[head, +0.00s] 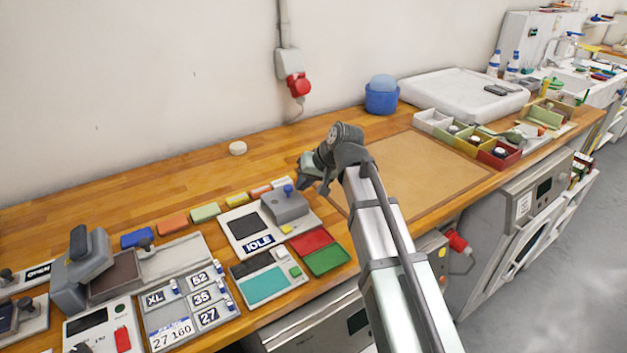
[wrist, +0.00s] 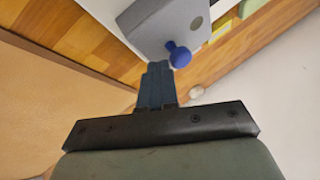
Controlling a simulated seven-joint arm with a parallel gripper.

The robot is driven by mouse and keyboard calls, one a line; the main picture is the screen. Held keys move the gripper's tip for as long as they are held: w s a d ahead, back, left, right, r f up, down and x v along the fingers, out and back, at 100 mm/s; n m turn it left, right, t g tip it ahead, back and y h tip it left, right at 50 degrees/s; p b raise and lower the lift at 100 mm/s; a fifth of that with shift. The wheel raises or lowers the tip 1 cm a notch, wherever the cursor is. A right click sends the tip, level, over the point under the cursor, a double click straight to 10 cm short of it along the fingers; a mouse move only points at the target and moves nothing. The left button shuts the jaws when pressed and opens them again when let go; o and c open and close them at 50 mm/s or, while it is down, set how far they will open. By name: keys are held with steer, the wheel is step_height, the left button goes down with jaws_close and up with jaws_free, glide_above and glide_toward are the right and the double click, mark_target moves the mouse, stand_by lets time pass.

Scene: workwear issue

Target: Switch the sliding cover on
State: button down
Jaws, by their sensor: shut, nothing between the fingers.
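A grey box-shaped cover (head: 290,208) with a blue knob (head: 288,189) sits on a light panel (head: 237,213) with a dark window and an "IOLE" label. It looks like the sliding cover, at the right part of the panel. In the wrist view the cover (wrist: 160,22) is at the top, with the blue knob (wrist: 179,54) sticking out. My gripper (head: 322,187) is just right of the knob in the head view. In the wrist view its shut, empty fingertips (wrist: 158,66) appear close to the knob; I cannot tell whether they touch.
A red and green pad (head: 325,259) and a teal-screen device (head: 265,284) lie in front of the panel. Coloured blocks (head: 205,212) line the back. A brown mat (head: 420,175) lies to the right, mostly bare.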

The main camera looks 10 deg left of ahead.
steer(key=shift+s+a, duration=0.15)
steer(key=shift+a, duration=0.15)
glide_above(280, 213)
steer(key=s+a, duration=0.1)
steer(key=a, duration=0.3)
steer(key=shift+s+a, duration=0.2)
stand_by(0.4)
steer(key=shift+w+d, duration=0.15)
steer(key=shift+d, duration=0.3)
steer(key=d, duration=0.2)
steer(key=w+d+r, duration=0.1)
steer(key=shift+d, duration=0.2)
steer(key=v, duration=0.9)
steer(key=shift+r, duration=0.25)
